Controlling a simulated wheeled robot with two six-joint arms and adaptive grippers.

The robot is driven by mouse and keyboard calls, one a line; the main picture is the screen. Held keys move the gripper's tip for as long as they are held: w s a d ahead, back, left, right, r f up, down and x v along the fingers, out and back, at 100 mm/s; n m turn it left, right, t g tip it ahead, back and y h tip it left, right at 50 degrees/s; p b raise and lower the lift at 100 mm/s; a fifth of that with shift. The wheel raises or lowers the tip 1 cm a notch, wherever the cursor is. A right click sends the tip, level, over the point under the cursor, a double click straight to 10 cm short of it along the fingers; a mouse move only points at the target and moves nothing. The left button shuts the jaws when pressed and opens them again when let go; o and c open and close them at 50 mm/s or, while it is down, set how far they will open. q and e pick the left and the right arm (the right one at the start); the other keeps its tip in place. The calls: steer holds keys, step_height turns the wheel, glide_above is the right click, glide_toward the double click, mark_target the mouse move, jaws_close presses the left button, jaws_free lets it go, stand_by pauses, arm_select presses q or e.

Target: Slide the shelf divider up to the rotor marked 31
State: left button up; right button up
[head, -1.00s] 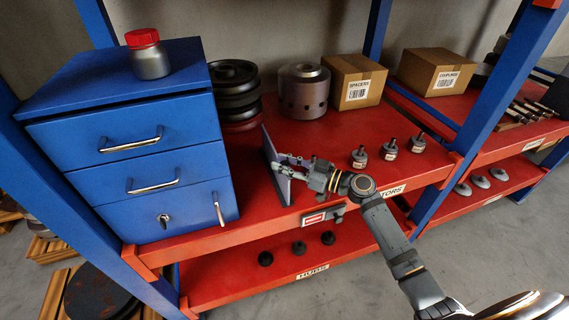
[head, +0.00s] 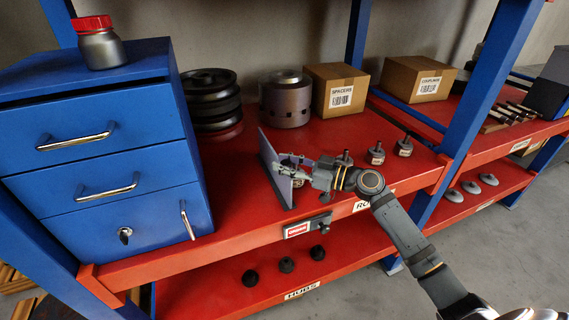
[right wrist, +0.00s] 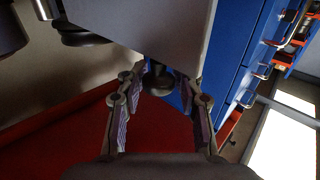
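The shelf divider (head: 271,168), a thin grey-purple upright plate, stands on the red shelf right of the blue cabinet. In the right wrist view the large grey plate (right wrist: 150,25) fills the top. My right gripper (head: 285,163) is at the divider's right face; its fingers (right wrist: 157,82) are apart with no plate between them. I cannot tell whether they touch it. A small grey round part shows between the fingers. Small stemmed rotors (head: 376,153) (head: 403,147) stand right of the divider; another is partly hidden behind my gripper. Their markings are unreadable. My left gripper is out of view.
A blue drawer cabinet (head: 95,150) with a red-lidded jar (head: 99,44) stands at left. Black discs (head: 210,98), a grey cylinder (head: 285,98) and cardboard boxes (head: 335,88) line the back. Several dark hubs (head: 286,265) sit on the lower shelf.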

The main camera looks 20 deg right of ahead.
steer(key=shift+o, duration=1.2)
steer(key=shift+s+r, duration=0.1)
steer(key=shift+r, duration=0.05)
steer(key=shift+s+d, duration=0.15)
steer(key=shift+d, duration=0.2)
steer(key=v, duration=0.6)
steer(key=shift+s, duration=0.25)
steer(key=shift+d, duration=0.2)
